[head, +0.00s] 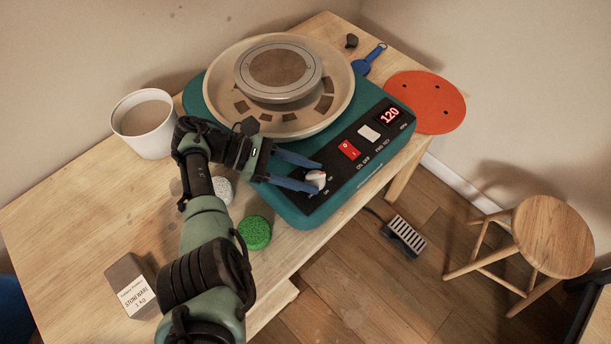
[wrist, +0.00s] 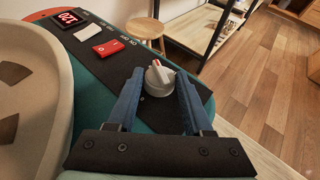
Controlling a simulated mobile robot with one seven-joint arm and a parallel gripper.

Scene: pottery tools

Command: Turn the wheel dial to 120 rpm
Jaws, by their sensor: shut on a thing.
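The wheel dial (head: 315,178) is a light grey knob with a red mark on the black panel of a teal pottery wheel (head: 290,212). My gripper (head: 318,184) reaches it from the left with two blue fingers, shut on the knob. In the wrist view the dial (wrist: 158,80) sits between the fingertips of my gripper (wrist: 160,84), with its red mark towards the upper left. The red display (head: 390,115) reads 120. A red on/off switch (head: 348,150) and a white button (head: 369,133) lie between dial and display.
A cream splash pan (head: 335,62) with the round wheel head (head: 285,65) rises behind my gripper. A white bucket (head: 142,140), green sponge (head: 255,233) and stoneware clay block (head: 130,285) stand on the table. A foot pedal (head: 404,238) and stool (head: 553,235) are on the floor.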

